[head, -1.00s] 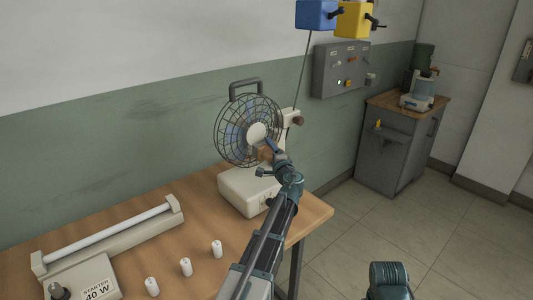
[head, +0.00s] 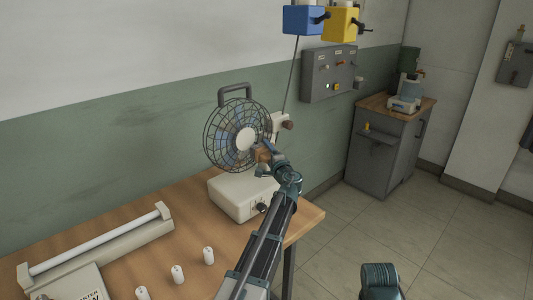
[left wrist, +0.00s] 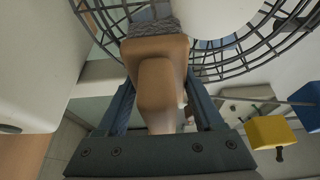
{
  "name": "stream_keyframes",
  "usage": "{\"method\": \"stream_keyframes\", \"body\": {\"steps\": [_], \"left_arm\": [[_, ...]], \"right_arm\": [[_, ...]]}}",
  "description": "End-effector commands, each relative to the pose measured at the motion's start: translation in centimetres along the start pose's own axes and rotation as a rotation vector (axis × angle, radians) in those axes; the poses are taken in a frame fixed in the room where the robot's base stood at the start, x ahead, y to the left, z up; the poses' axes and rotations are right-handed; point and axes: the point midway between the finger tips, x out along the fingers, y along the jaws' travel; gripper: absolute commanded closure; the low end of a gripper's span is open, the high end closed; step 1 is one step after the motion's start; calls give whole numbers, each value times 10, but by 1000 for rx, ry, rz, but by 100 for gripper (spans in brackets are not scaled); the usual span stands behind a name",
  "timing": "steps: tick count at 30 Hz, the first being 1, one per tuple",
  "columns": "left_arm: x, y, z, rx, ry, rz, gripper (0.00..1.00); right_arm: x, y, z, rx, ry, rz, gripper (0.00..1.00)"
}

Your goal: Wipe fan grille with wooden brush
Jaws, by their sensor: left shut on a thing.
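The fan (head: 238,138) stands on the wooden table with its round wire grille facing left and toward me. Its grille also fills the top of the left wrist view (left wrist: 262,44). My left gripper (head: 265,157) is at the grille's lower right side. It is shut on the wooden brush (left wrist: 156,70), whose brown handle sits between the fingers. The brush's grey bristles (left wrist: 152,28) are at the grille's wires; whether they touch is hard to tell. In the head view the brush is mostly hidden by the gripper. My right gripper is not in view.
The table (head: 190,220) holds a tube-lamp fixture (head: 100,245) and several small white cylinders (head: 178,274) at the front. A grey control panel (head: 331,72) is on the wall. A grey cabinet (head: 385,150) stands at the right, with open floor before it.

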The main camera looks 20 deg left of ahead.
Motion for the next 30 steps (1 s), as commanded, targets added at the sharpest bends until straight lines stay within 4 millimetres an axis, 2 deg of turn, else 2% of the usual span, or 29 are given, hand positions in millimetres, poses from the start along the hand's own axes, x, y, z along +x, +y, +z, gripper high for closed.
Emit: {"method": "stream_keyframes", "body": {"steps": [15, 24, 30], "left_arm": [[-12, 0, 35, 0, -2, 0, 76], [-12, 0, 40, 0, -4, 0, 76], [-18, 0, 52, 0, -5, 0, 76]], "right_arm": [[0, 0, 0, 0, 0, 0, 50], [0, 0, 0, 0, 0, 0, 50], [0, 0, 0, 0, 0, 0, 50]]}}
